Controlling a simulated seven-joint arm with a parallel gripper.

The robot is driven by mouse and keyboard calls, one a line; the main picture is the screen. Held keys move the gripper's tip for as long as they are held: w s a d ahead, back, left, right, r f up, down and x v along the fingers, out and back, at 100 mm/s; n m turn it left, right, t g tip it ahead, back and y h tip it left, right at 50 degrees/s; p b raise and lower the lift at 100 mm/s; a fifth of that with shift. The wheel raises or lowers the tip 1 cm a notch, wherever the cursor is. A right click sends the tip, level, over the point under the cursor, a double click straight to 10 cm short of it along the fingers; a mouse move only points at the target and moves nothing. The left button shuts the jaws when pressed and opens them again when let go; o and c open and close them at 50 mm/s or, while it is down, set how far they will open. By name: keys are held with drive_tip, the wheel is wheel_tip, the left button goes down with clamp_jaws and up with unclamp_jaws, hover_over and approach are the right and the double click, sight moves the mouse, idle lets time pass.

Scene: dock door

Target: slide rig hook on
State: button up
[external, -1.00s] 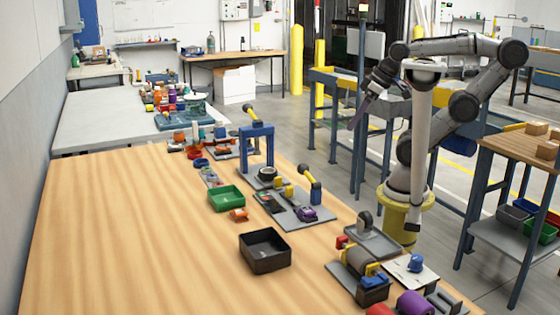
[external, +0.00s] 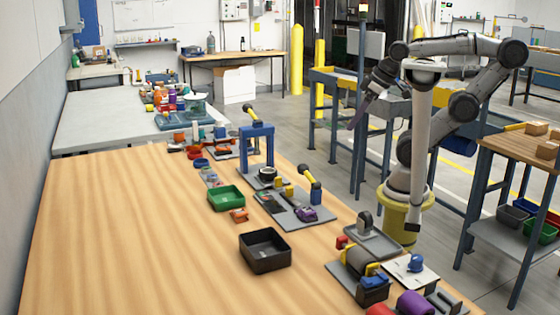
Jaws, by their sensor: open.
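I cannot make out for sure which thing is the rig hook; the parts are small here. A blue gantry-like frame (external: 257,132) stands on a grey plate at the far right part of the wooden table. A grey plate with an upright dark bracket (external: 365,222) lies nearer the right edge. My gripper (external: 358,115) hangs high beyond the table's right edge, apart from all these things. It is open and seems empty.
A black bin (external: 264,250) and a green bin (external: 226,198) stand on the table (external: 130,240). Several fixtures crowd its right edge, with a purple cylinder (external: 414,303) at the front. The table's left half is clear. A side stand (external: 520,140) holds wooden blocks.

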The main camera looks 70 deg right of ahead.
drive_tip(key=c, duration=0.4)
drive_tip(key=w+r+n, duration=0.1)
drive_tip(key=r, duration=0.1)
drive_tip(key=w+n, duration=0.1)
drive_tip(key=shift+w+a+r+n+g, duration=0.3)
drive_tip(key=shift+w+r, duration=0.05)
drive_tip(key=shift+r, duration=0.05)
drive_tip(key=c, duration=0.3)
drive_tip(key=n+g, duration=0.5)
drive_tip(key=n, duration=0.1)
hover_over(290, 187)
wheel_tip(290, 187, down, 7)
drive_tip(key=shift+c, duration=0.2)
wheel_tip(290, 187, down, 14)
drive_tip(key=shift+r, duration=0.25)
clamp_jaws()
